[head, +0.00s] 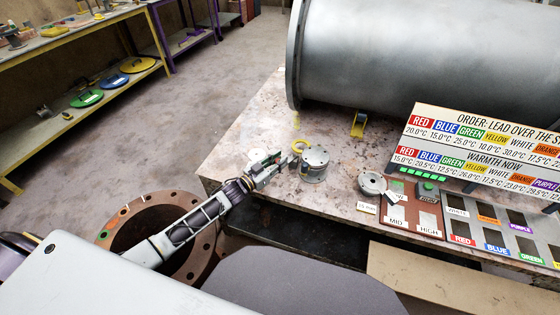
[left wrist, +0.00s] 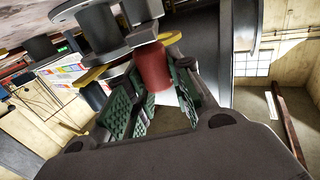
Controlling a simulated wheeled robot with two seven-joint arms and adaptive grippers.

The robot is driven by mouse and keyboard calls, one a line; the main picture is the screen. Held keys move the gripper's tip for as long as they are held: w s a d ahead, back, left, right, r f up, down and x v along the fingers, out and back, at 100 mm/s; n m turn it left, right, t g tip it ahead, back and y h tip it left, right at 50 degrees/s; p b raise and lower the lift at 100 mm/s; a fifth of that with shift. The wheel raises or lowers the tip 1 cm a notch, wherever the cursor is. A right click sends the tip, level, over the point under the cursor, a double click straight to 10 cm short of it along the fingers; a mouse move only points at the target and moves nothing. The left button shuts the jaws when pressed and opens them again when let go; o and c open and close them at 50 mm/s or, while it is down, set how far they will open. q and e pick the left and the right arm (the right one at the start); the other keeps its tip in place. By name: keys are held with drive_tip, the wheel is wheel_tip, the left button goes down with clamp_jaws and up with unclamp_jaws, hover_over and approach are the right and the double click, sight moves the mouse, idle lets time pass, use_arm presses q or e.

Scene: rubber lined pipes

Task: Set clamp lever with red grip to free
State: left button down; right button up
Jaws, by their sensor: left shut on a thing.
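The clamp is a grey flanged metal body (head: 314,165) standing on the table near its front edge. In the left wrist view its grey discs (left wrist: 105,28) are at the top. Beside them, the lever's red grip (left wrist: 152,68), a short red cylinder, lies between my green-padded fingers. My left gripper (head: 280,164) reaches in from the left, just left of the clamp body. It is shut on the red grip, and the wrist view shows its fingers (left wrist: 156,88) around it. In the head view the grip is mostly hidden by the fingers. My right gripper is not in view.
A large grey pipe (head: 430,50) lies at the back. An order sign (head: 485,145) and labelled colour panels (head: 500,238) are to the right. A round grey dial (head: 372,183) is right of the clamp. A rusty flange ring (head: 205,240) is below my left arm.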

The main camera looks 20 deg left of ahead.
use_arm(q)
drive_tip(key=shift+w+a+r+m+h, duration=0.1)
drive_tip(key=shift+w+a+m+h, duration=0.05)
drive_tip(key=shift+a+m+h, duration=0.2)
drive_tip(key=shift+w+g+h, duration=0.1)
drive_tip(key=shift+g+h, duration=0.25)
drive_tip(key=shift+g, duration=0.05)
drive_tip(key=shift+w+a+p, duration=0.55)
drive_tip(key=shift+w+a, duration=1.1)
drive_tip(key=shift+w, duration=0.15)
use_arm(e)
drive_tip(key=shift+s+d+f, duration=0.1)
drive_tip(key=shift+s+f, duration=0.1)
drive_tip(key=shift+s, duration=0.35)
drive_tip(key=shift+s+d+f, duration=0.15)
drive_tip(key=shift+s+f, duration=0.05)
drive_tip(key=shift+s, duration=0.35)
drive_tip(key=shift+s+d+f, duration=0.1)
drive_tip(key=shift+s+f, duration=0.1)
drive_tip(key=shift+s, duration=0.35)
